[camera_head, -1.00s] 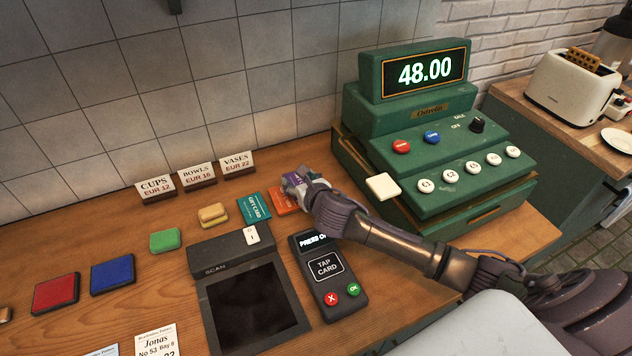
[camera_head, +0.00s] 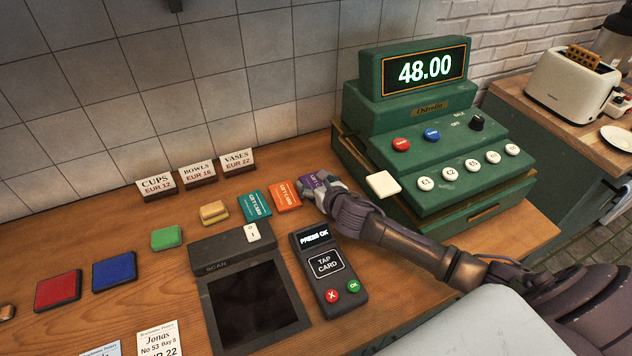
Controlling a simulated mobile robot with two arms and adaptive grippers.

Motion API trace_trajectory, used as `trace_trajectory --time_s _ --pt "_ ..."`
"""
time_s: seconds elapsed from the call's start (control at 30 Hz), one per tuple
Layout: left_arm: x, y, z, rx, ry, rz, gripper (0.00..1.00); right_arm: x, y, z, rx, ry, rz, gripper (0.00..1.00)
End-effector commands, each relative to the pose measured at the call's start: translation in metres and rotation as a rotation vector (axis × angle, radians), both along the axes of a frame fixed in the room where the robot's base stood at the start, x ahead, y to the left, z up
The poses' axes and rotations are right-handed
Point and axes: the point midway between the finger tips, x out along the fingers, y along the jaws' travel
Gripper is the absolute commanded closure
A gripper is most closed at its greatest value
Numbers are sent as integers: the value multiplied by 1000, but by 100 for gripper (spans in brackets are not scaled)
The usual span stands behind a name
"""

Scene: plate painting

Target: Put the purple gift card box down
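The purple gift card box (camera_head: 313,181) is at the tip of my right gripper (camera_head: 325,189), just right of the orange gift card box. It is low at the counter, beside the green cash register; I cannot tell whether it touches the wood. The gripper's fingers overlap the box's right part and seem closed around it, though the fingertips are small and partly hidden. My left gripper is out of view.
The orange gift card box (camera_head: 285,197) and teal gift card box (camera_head: 254,206) lie to the left. The cash register (camera_head: 440,150) stands close on the right. The card reader (camera_head: 327,272) and scanner (camera_head: 250,307) are in front. Price signs (camera_head: 197,175) stand behind.

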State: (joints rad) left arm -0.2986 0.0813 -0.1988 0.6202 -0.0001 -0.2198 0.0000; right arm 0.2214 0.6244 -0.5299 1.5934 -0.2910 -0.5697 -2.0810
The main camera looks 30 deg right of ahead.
Motion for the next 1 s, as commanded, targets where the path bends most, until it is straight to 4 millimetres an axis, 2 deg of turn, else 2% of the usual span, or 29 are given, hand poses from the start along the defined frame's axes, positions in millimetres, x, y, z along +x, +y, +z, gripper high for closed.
trace_trajectory --time_s 0.4,0.47,0.57,0.9,1.0 --pt "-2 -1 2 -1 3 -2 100 0 0 5 0 0 0 11" --pt "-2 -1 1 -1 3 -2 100 -6 0 4 -2 1 1 11" --pt "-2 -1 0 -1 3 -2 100 -19 0 9 -1 1 2 11" --pt "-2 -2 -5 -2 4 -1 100 -85 5 36 -1 1 4 11" --pt "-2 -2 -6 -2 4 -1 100 -98 5 42 -1 1 2 11"
